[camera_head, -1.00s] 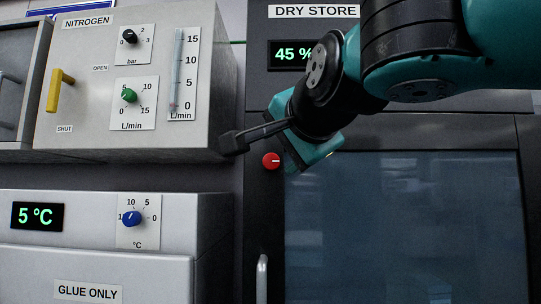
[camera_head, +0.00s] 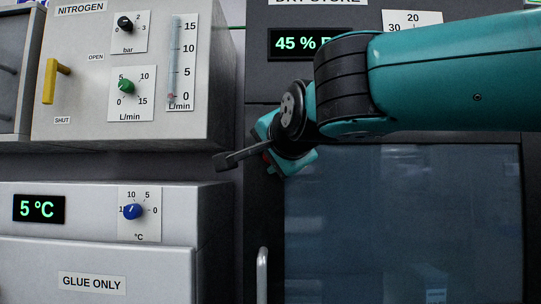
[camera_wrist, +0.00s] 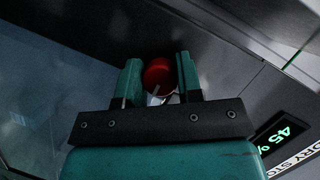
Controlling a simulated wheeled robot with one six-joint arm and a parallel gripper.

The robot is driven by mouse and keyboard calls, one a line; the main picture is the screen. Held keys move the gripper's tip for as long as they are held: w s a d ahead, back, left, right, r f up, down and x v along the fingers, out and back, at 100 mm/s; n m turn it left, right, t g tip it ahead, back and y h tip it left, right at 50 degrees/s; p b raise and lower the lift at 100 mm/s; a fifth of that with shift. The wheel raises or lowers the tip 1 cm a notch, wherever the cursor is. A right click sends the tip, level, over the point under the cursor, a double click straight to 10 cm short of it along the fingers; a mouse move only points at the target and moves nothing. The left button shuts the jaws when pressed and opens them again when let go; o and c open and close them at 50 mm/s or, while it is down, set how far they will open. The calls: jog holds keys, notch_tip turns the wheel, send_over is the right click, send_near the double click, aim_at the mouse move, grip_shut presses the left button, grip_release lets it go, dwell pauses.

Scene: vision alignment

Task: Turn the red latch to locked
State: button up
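The red latch (camera_wrist: 160,73) is a round red knob on the dark frame of the dry store, beside its glass door. In the wrist view it sits between the two fingertips of my gripper (camera_wrist: 158,78), with a narrow gap at its sides. A pale mark shows at its lower edge, partly hidden by the gripper. In the head view my gripper (camera_head: 275,152) covers most of the latch, and only a small red patch shows. The gripper is open, and I cannot tell whether a finger touches the latch.
The dry store's glass door (camera_head: 400,225) fills the lower right, with a pale vertical handle (camera_head: 262,275) at its left. The nitrogen cabinet (camera_head: 205,75) juts out at the upper left. The glue fridge (camera_head: 190,270) stands below it.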

jog(key=shift+r+n+p, duration=0.1)
jog(key=shift+n+p, duration=0.2)
jog(key=shift+p, duration=0.05)
jog(key=shift+r+n+g+h+p, duration=0.1)
jog(key=shift+n+g+h+p, duration=0.4)
jog(key=shift+n+h+p, duration=0.45)
jog(key=n+h+p, duration=0.2)
jog(key=n+p, duration=0.2)
jog(key=p, duration=0.1)
jog(key=n+h+p, duration=0.3)
jog(key=p, duration=0.2)
jog(key=shift+n+g+p, duration=0.25)
jog(key=shift+g+p, duration=0.05)
jog(key=shift+n+h+p, duration=0.55)
jog(key=shift+n+p, duration=0.55)
jog(key=shift+p, duration=0.25)
jog(key=shift+f, duration=0.2)
jog(key=o, duration=0.9)
